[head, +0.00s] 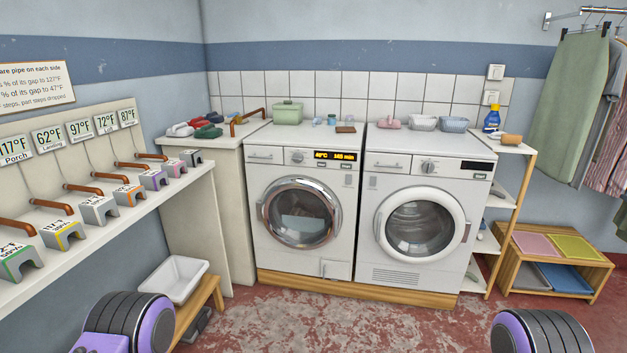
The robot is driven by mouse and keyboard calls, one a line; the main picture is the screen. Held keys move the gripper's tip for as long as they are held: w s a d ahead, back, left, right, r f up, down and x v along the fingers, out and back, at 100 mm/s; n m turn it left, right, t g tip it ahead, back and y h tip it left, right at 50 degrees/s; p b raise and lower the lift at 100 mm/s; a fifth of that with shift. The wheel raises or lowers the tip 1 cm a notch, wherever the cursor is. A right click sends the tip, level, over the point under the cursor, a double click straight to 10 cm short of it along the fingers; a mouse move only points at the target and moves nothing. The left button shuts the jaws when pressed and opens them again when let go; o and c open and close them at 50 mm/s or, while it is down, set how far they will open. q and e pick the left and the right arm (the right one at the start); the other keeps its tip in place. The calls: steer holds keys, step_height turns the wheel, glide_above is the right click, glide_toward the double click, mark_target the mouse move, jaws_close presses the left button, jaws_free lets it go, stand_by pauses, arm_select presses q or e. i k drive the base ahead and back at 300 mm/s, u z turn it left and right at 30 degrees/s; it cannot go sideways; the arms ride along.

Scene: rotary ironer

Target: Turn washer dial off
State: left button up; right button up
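The washer is the left of two white front-loading machines (268,250), with a chrome-ringed round door (300,212) that is shut. Something pale shows behind its glass. Its round dial (297,157) sits on the upper panel, left of a lit display (335,156) with orange digits reading about 40°C and a time in minutes. The dial's exact pointer position is too small to tell. Neither of my grippers is in view. Only black and purple parts of my arms show at the bottom left and bottom right, well in front of the washer.
A similar white machine (385,265) with a white-ringed door, its own dial (428,167) and a dark display stands right of the washer. A shelf (62,255) with grey blocks runs along the left. A white basin (174,279) sits on a low bench. Red floor ahead is clear.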

mark_target(297, 158)
steer(key=u, duration=0.25)
steer(key=i, duration=1.35)
steer(key=z, duration=0.05)
